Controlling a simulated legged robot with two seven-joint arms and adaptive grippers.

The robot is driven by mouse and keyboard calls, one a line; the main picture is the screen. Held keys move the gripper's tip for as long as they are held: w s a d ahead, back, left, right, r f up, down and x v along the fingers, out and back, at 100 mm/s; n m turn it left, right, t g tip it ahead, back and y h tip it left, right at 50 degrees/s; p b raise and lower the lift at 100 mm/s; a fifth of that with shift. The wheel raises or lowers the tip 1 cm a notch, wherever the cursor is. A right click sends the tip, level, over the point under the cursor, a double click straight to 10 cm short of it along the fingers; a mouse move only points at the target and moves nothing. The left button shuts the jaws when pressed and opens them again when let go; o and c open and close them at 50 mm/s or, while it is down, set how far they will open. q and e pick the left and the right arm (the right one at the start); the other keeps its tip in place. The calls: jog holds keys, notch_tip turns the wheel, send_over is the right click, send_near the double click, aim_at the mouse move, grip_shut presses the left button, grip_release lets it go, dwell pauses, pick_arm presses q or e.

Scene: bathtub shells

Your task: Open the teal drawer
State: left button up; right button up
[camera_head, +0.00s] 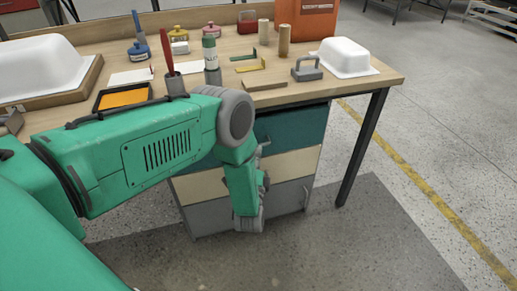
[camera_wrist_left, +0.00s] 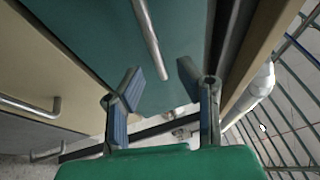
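The teal drawer (camera_head: 301,127) is the top drawer of the cabinet under the workbench, and its front looks about flush with the drawers below. My green left arm covers part of it in the head view. In the left wrist view the teal front (camera_wrist_left: 95,35) fills the upper middle, with a metal bar handle (camera_wrist_left: 151,40) on it. My left gripper (camera_wrist_left: 160,74) is open and empty, its blue-padded fingers spread apart. The handle lies ahead of the gap between the fingertips, and I see no grip on it. In the head view the gripper is mostly hidden behind the arm. My right gripper is not in view.
A beige drawer (camera_head: 292,163) and a grey drawer (camera_head: 285,202) sit below. A dark table leg (camera_head: 362,147) stands right of the cabinet. The benchtop (camera_head: 340,84) holds white tub shells (camera_head: 345,57), a grey clamp-like piece (camera_head: 307,69) and tools. Floor at right is clear.

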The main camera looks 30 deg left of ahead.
pick_arm(q)
jog(key=w+a, duration=0.3)
jog(key=shift+w+a+b, duration=0.1)
jog(key=shift+w+b, duration=0.1)
jog(key=shift+b, duration=0.1)
jog(key=shift+d+r, duration=0.3)
jog(key=shift+d, duration=0.3)
grip_shut()
jog(key=shift+f, duration=0.1)
